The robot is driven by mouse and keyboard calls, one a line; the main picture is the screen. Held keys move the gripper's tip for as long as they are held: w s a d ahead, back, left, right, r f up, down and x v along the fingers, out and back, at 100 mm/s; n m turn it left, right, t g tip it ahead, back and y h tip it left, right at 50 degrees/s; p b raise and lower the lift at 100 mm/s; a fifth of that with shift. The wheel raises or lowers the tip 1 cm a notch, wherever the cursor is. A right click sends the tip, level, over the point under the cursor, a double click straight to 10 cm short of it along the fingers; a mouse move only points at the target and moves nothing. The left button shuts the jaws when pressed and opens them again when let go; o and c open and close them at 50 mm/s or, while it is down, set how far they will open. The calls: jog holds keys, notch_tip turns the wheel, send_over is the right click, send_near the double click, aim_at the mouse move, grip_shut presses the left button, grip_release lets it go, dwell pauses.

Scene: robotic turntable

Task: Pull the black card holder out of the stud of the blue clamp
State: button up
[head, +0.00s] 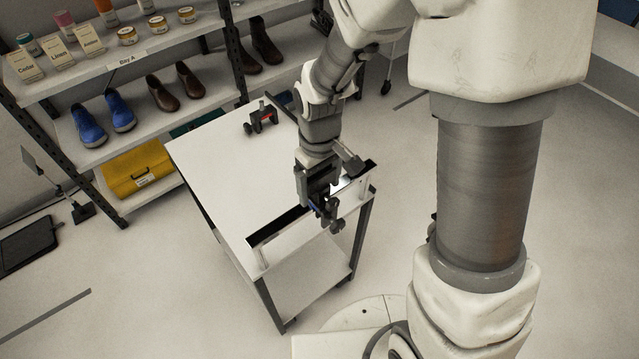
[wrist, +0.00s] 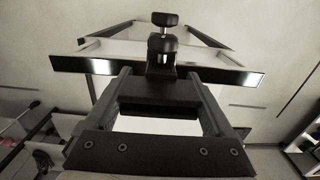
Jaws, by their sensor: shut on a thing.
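My gripper (head: 318,190) reaches down to the front edge of the white table. In the wrist view my gripper (wrist: 161,80) is shut on a dark, flat block, which I take to be the black card holder (wrist: 160,92). Just beyond it a dark clamp (wrist: 162,62) with a screw and knob sits on the table-edge rail. In the head view this clamp shows a small blue part (head: 315,207), with dark knobs below my gripper. The stud is hidden, and I cannot tell whether the holder is still on it.
A long black rail (head: 278,228) runs along the table's front edge. Another dark clamp with a red part (head: 262,117) stands at the back edge. The white tabletop (head: 215,165) between is clear.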

jog(key=shift+r+p, duration=2.15)
jog(key=shift+r, duration=0.75)
